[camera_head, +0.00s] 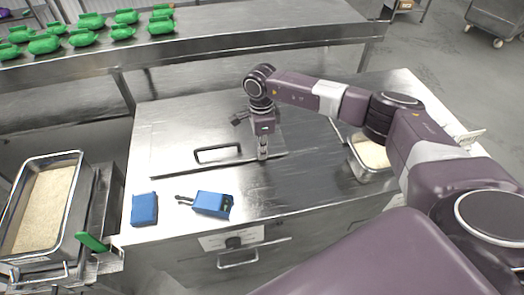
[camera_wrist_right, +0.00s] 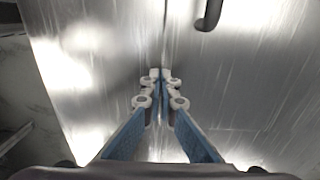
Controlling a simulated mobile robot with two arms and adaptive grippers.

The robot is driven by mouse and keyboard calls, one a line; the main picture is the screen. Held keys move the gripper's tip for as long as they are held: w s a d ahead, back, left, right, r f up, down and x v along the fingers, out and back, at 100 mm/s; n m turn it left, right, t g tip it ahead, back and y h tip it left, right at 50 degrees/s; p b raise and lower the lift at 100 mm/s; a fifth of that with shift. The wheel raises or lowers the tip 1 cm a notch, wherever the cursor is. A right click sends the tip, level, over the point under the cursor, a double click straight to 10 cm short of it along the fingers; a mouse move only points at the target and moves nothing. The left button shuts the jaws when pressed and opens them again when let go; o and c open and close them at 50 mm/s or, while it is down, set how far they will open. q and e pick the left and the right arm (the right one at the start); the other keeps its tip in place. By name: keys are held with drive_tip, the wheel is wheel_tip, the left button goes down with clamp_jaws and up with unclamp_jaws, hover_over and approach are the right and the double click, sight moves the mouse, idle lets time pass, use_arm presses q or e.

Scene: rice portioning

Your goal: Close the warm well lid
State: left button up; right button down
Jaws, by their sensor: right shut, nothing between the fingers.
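The warm well lid (camera_head: 185,135) is a flat steel panel with a dark bar handle (camera_head: 218,153) near its front edge. It appears to lie flat on the steel counter in the head view. My right gripper (camera_head: 263,156) points down beside the lid's front right part, to the right of the handle. Its fingertips (camera_wrist_right: 161,74) are together and empty in the right wrist view, above bare steel. The handle also shows at the top of that view (camera_wrist_right: 209,15), apart from the fingers. Whether the fingertips touch the lid cannot be told. My left gripper is not in view.
A blue box (camera_head: 145,209) and a blue device (camera_head: 212,203) lie on the counter's front. A large rice pan (camera_head: 75,190) stands at left near a green-handled tool (camera_head: 92,242). A smaller rice pan (camera_head: 363,173) is partly behind my right arm. Green containers (camera_head: 45,44) line the back shelf.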

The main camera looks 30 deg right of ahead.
drive_tip(key=shift+f, duration=0.5)
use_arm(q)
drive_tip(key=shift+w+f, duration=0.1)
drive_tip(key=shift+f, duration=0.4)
use_arm(e)
drive_tip(key=shift+s+a+r, duration=0.1)
drive_tip(key=shift+s, duration=0.15)
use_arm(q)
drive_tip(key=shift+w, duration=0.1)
